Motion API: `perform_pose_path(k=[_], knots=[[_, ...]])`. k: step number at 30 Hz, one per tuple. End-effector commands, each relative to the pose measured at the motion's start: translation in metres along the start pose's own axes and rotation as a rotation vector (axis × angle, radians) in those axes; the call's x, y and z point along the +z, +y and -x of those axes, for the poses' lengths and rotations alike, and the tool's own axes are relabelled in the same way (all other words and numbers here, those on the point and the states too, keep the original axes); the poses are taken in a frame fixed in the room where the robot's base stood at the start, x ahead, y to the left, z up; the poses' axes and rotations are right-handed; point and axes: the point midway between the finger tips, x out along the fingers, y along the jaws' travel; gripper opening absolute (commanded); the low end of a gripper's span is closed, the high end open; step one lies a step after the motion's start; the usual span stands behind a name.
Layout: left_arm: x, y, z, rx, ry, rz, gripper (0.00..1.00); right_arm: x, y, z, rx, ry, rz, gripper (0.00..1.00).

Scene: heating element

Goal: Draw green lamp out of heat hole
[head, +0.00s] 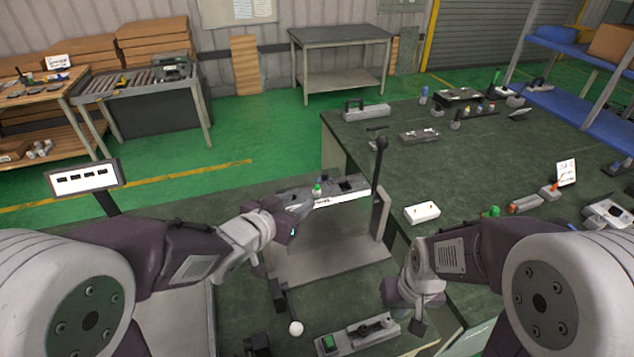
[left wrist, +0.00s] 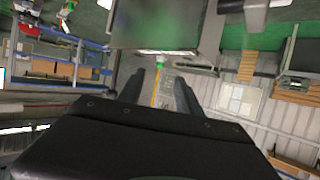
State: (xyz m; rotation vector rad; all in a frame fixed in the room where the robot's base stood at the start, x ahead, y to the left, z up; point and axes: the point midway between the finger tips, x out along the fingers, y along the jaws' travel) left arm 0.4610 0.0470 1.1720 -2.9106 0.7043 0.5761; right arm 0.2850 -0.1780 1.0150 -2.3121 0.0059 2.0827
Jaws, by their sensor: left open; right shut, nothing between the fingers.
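The green lamp (head: 317,187) stands upright in the top of a grey heating unit (head: 345,197) on a raised stand at the centre of the head view. A small green shape, likely the same lamp, shows in the left wrist view (left wrist: 160,66) beyond the fingertips. My left gripper (head: 297,208) is open and empty, just left of the lamp and close to the unit's left end. The lamp's lower part is hidden in the unit. My right gripper (head: 418,326) is shut and empty, low and right of the stand.
A dark post with a lever (head: 380,160) rises at the unit's right end. A white box (head: 422,212) sits on the large green table (head: 440,165) at right, with several tools. A white ball-topped lever (head: 295,328) and a switch box (head: 358,336) lie in front.

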Motion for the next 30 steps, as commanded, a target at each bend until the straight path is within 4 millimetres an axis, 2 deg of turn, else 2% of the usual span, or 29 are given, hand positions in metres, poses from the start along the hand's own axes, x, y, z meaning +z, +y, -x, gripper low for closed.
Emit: perform_pose_path(k=[2,9,14,18,22,30], knots=[[0.001,0.0,-0.004,0.001,-0.001,0.0,0.41,0.0,0.0,-0.001,0.0,0.0,0.0,0.0],[0.0,0.0,-0.037,0.001,-0.002,0.0,0.41,0.0,0.0,0.001,0.0,0.0,0.0,0.0],[-0.001,0.0,-0.043,0.0,-0.002,0.0,0.41,0.0,0.0,0.003,0.0,0.0,0.0,0.0],[-0.006,0.0,-0.067,0.001,-0.004,0.001,0.41,-0.001,0.0,0.012,0.0,0.0,0.0,0.0],[-0.005,0.0,-0.086,0.0,-0.002,0.0,0.41,-0.002,0.0,0.014,0.0,0.0,0.0,0.0],[-0.005,-0.001,-0.091,-0.001,0.0,0.0,0.41,-0.001,0.0,0.013,0.0,0.0,0.0,0.0]])
